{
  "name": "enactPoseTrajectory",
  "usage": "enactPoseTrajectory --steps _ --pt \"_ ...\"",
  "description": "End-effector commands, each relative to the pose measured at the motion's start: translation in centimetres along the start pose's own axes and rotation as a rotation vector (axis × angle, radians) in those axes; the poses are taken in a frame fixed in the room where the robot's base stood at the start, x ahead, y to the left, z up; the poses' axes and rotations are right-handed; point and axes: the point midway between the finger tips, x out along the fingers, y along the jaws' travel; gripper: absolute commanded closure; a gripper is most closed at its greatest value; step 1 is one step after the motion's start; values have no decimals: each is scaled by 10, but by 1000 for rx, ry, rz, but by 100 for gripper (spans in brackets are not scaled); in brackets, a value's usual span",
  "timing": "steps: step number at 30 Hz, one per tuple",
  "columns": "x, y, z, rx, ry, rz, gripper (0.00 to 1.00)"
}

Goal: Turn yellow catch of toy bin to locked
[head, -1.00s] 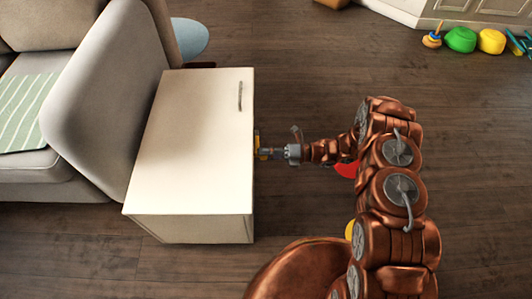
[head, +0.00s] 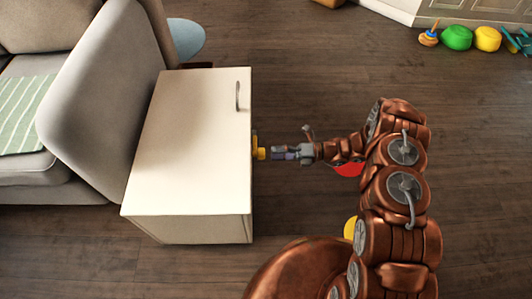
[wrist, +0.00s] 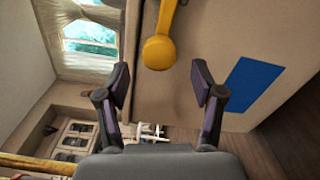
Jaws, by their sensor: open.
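The toy bin (head: 185,140) is a cream box with a grey handle on its top, standing beside the sofa. Its yellow catch (head: 259,153) sticks out from the right side of the bin. In the wrist view the catch (wrist: 159,52) is a yellow bar with a round knob at its lower end, ahead of the gap between the fingers. My gripper (head: 277,153) is just right of the catch, apart from it. In the wrist view my gripper (wrist: 160,88) is open and empty. The catch's far end is cut off by the top of the wrist view.
The grey sofa (head: 90,100) stands against the bin's left side. A blue patch (wrist: 250,85) is on the bin's face right of the catch. Toys, including a green one (head: 457,38), lie far right. The floor right of the bin is mostly clear.

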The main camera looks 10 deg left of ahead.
Motion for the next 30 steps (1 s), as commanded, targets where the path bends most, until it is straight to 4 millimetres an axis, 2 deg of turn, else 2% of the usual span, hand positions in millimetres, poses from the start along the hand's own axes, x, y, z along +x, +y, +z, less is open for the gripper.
enactPoseTrajectory --steps 1,6,12,18,30 --pt "-12 -1 2 -3 -5 -2 33" --pt "-41 0 1 -2 -3 1 33" --pt "-64 -1 1 -1 -3 0 33" --pt "-70 0 0 -1 -1 0 33" --pt "-70 0 0 0 -1 1 33"
